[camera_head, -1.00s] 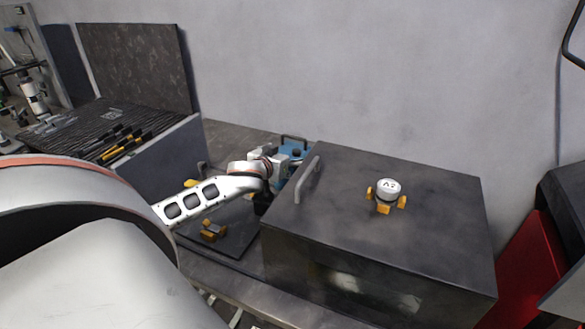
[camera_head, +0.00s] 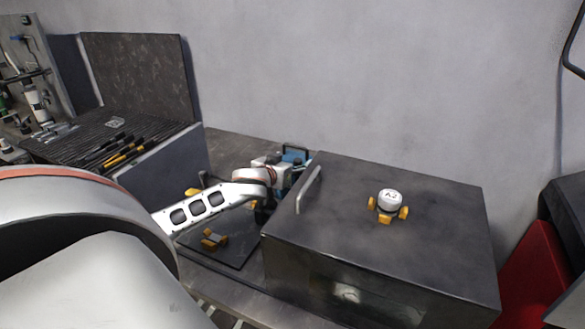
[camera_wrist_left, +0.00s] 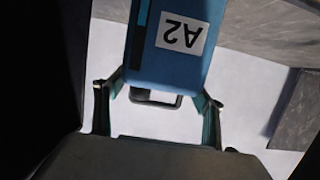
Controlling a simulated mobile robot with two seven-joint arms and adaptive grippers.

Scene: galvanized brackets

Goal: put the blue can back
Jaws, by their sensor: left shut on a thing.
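The blue can (camera_head: 291,160) shows in the head view beyond the left end of the dark box, partly hidden by my left arm and the box. In the left wrist view the blue can (camera_wrist_left: 205,60) carries a white A2 label and a dark handle at its end. My left gripper (camera_wrist_left: 158,105) has one finger on each side of the can's handle end and is shut on it. In the head view the fingers are mostly hidden behind my arm. My right gripper is not in view.
A dark box (camera_head: 420,245) with a bar handle (camera_head: 308,190) stands at right. A white round piece (camera_head: 390,199) marked A2 sits on it between yellow blocks (camera_head: 403,213). A dark mat (camera_head: 235,250) bears a yellow part (camera_head: 214,239). A ribbed bench (camera_head: 75,145) holds tools at left.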

